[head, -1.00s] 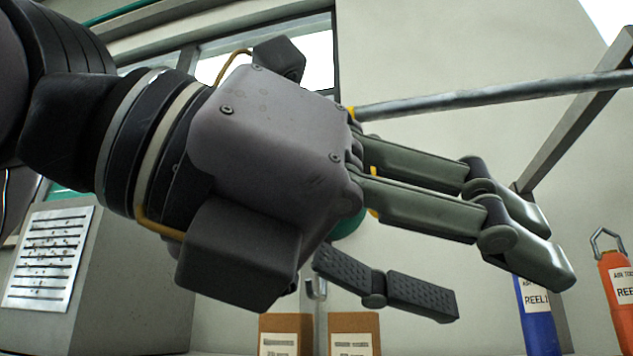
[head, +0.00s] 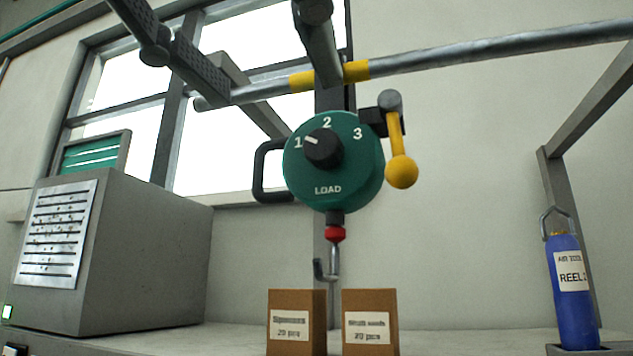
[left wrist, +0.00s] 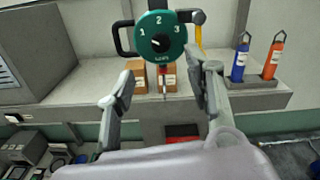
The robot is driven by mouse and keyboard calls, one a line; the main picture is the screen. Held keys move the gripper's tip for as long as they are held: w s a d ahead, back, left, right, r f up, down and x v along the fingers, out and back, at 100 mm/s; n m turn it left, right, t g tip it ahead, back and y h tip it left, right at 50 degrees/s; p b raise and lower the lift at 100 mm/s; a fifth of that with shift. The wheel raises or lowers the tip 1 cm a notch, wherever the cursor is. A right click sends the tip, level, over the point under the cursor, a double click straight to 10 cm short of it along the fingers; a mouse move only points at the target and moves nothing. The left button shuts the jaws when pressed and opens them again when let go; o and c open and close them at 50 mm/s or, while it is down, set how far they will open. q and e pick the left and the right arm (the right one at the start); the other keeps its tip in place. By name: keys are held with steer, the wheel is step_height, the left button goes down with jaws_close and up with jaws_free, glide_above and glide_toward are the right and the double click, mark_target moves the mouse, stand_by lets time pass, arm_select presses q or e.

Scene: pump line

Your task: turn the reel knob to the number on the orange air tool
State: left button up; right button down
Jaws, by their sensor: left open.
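The round green reel (head: 340,185) hangs from the grey bar, with 1, 2, 3 and LOAD on its face. Its black knob (head: 322,150) has a white mark pointing up-left, toward the 1. The reel also shows in the left wrist view (left wrist: 160,50). My left gripper (head: 275,82) is open and empty, its fingers spread above the reel at the top of the head view. It also shows in the left wrist view (left wrist: 158,72). My right gripper is not in view.
A yellow-handled lever (head: 401,170) sticks out at the reel's right; a black handle (head: 268,172) is at its left. Two cardboard boxes (head: 297,300) stand below the hook. A blue air tool (head: 573,300) stands at the right. A grey cabinet (head: 150,255) fills the left.

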mark_target(319, 141)
arm_select(q)
steer(key=p+x, duration=0.4)
steer(key=x, duration=0.6)
steer(key=shift+r, duration=0.1)
steer(key=shift+w+d+p, duration=0.2)
steer(key=shift+w+p, duration=0.2)
steer(key=shift+w, duration=0.25)
steer(key=shift+c, duration=0.4)
jaws_close()
